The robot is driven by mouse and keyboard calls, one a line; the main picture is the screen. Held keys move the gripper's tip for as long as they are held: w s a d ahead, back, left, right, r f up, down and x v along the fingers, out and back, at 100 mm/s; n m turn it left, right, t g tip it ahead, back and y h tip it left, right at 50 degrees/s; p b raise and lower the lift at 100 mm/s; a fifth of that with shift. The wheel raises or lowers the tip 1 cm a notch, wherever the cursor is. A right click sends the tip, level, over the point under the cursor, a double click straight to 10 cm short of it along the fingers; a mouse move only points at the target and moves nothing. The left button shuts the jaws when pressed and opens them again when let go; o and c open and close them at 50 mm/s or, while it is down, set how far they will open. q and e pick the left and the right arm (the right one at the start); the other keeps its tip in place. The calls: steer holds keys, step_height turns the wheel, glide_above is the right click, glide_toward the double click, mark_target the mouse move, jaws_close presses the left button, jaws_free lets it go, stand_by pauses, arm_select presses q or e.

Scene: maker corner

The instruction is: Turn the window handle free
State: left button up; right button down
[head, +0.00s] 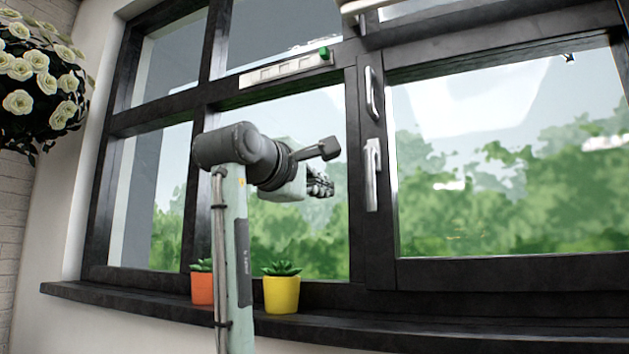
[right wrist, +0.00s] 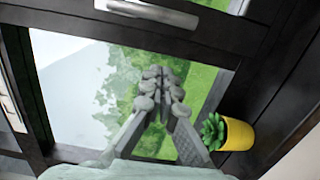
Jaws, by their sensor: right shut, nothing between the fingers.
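A silver window handle (head: 372,175) is mounted on the dark frame between the panes and points straight down. A second silver handle (head: 373,93) sits above it. My right gripper (head: 322,184) is in front of the middle pane, left of the lower handle and apart from it. It is shut and empty; its fingers (right wrist: 162,82) meet in the right wrist view. A silver handle (right wrist: 148,12) shows at the top edge of that view, clear of the fingers, apparently the lower one. My left gripper is not in view.
A yellow pot (head: 281,294) and an orange pot (head: 203,288) with succulents stand on the dark sill (head: 110,299); my arm partly hides the orange one. A white strip (head: 285,70) with a green end is on the frame above. White flowers (head: 38,75) hang at far left.

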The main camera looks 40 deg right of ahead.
mark_target(373, 184)
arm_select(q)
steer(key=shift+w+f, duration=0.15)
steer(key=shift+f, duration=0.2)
arm_select(e)
steer(key=s+d, duration=0.1)
steer(key=d, duration=0.5)
steer(key=shift+s, duration=0.3)
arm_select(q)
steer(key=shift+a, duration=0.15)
arm_select(e)
steer(key=shift+d, duration=0.1)
